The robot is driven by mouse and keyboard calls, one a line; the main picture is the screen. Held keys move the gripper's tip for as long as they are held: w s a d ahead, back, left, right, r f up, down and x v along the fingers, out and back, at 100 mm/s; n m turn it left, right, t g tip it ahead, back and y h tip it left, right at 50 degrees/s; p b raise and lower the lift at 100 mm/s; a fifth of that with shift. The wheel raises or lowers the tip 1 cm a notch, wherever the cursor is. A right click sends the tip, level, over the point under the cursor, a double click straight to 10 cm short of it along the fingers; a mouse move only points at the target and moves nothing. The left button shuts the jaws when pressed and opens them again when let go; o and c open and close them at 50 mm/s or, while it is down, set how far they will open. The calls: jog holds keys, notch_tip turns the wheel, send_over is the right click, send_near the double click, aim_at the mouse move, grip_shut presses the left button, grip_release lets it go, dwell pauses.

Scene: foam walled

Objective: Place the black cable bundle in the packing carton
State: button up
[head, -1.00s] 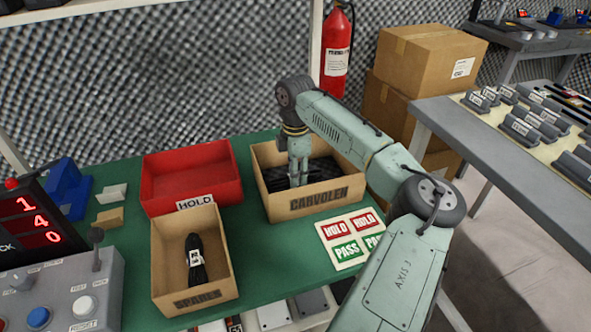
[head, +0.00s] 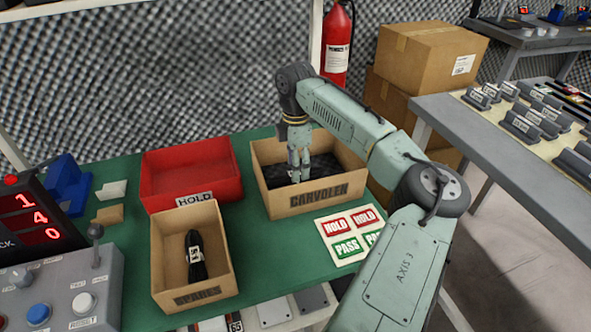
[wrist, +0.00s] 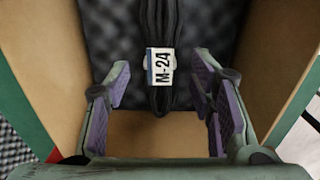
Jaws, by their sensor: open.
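In the wrist view a black cable bundle (wrist: 165,25) with a white M-24 tag lies in the carton (wrist: 283,60) above dark foam lining. My open fingers (wrist: 160,88) stand on either side of the bundle, with gaps showing on both sides. The bundle's far end is cut off by the picture. In the head view I cannot clearly separate it from the dark lining.
A SPARES box (head: 222,283) holds another black tagged bundle (head: 195,262). A red HOLD bin (head: 215,185) stands behind it, left of the carton. A control panel (head: 60,290) is at front left.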

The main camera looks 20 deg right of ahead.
notch_tip(320, 180, up, 11)
dwell(0.3)
jog(key=shift+r, duration=0.1)
